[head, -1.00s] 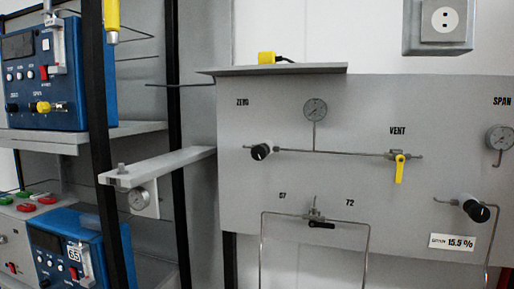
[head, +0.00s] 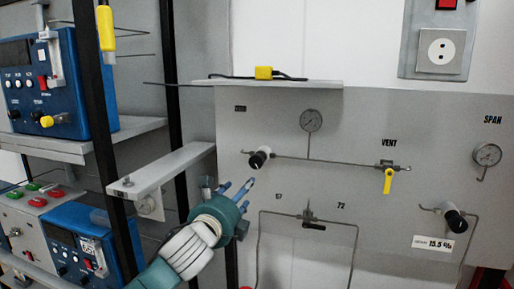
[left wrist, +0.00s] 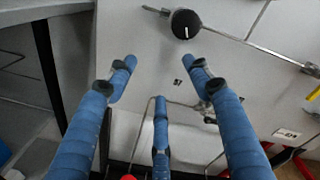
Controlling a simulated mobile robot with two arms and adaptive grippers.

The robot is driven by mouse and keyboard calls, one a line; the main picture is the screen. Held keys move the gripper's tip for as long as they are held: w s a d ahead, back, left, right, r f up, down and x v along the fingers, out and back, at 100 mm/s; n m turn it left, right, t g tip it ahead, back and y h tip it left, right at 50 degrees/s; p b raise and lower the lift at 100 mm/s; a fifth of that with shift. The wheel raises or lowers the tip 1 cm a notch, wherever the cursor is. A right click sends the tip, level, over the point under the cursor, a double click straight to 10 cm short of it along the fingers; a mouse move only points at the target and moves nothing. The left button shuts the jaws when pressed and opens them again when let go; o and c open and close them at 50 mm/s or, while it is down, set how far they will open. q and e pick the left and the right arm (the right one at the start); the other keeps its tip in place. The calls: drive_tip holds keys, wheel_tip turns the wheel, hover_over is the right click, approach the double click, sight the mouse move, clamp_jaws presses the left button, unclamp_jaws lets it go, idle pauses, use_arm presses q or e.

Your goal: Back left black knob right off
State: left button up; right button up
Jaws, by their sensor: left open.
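The black knob (head: 259,157) with a white pointer mark is on the upper left of the grey panel (head: 345,120), below the left gauge's level. It also shows at the top of the left wrist view, a round black knob (left wrist: 185,23) with its white line pointing down. My left gripper (head: 238,188) is open and empty, just below and left of the knob in the head view. In the left wrist view its blue fingers (left wrist: 160,68) are spread, with the knob beyond their tips and not touched. My right gripper is not in view.
A grey bracket shelf (head: 165,168) juts out left of my gripper, close to my arm. A yellow vent handle (head: 388,181), a black lower valve handle (head: 314,226) and another black knob (head: 455,219) are on the panel. Blue instruments (head: 45,85) stand on the left rack.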

use_arm(q)
drive_tip(key=m, duration=0.2)
approach(255, 162)
drive_tip(key=w, duration=0.1)
drive_tip(key=shift+t+h, duration=0.3)
drive_tip(key=shift+h, duration=0.1)
drive_tip(key=p+x, duration=0.1)
drive_tip(key=x, duration=0.2)
drive_tip(key=p+x, duration=0.2)
drive_tip(key=x, duration=0.1)
drive_tip(key=p+x, duration=0.1)
drive_tip(key=x, duration=0.2)
drive_tip(key=shift+w+d+f+p, duration=0.15)
drive_tip(key=shift+w+f+p, duration=0.15)
drive_tip(key=shift+f, duration=0.05)
drive_tip(key=shift+w+d+f, duration=0.1)
drive_tip(key=shift+w+f, duration=0.05)
drive_tip(key=shift+w, duration=0.4)
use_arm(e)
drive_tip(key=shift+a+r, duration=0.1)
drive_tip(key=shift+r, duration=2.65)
use_arm(q)
drive_tip(key=c, duration=1.2)
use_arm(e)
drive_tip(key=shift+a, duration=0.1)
